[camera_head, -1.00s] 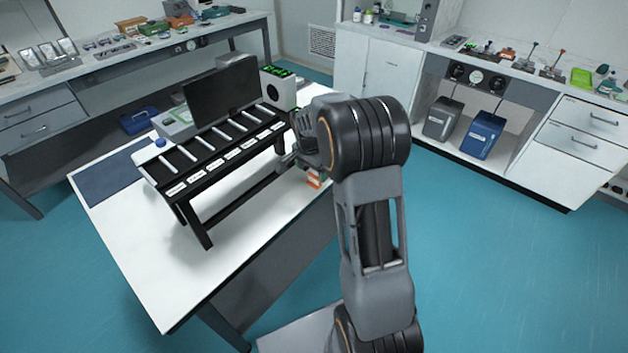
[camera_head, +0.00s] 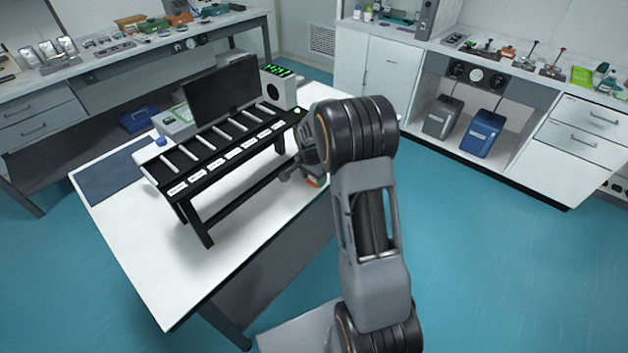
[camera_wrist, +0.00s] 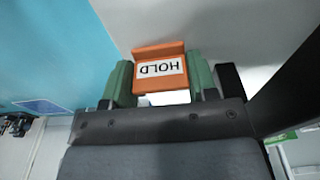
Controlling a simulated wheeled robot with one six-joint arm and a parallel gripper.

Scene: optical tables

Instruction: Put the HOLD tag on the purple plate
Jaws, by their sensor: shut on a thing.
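The HOLD tag (camera_wrist: 160,52) is an orange piece with a white label; its lettering reads upside down in the wrist view. My gripper (camera_wrist: 160,80) is shut on it, one green fingertip on each side. In the head view a little orange of the tag (camera_head: 315,183) shows below my wrist, near the right edge of the white table (camera_head: 258,232). My wrist hides most of the fingers there. I cannot make out a purple plate in either view.
A black rack (camera_head: 208,238) with a row of white labels and light bars stands on the table, left of my gripper. Behind it are a dark monitor (camera_head: 222,90) and a speaker-like box (camera_head: 279,93). Blue floor lies open to the right.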

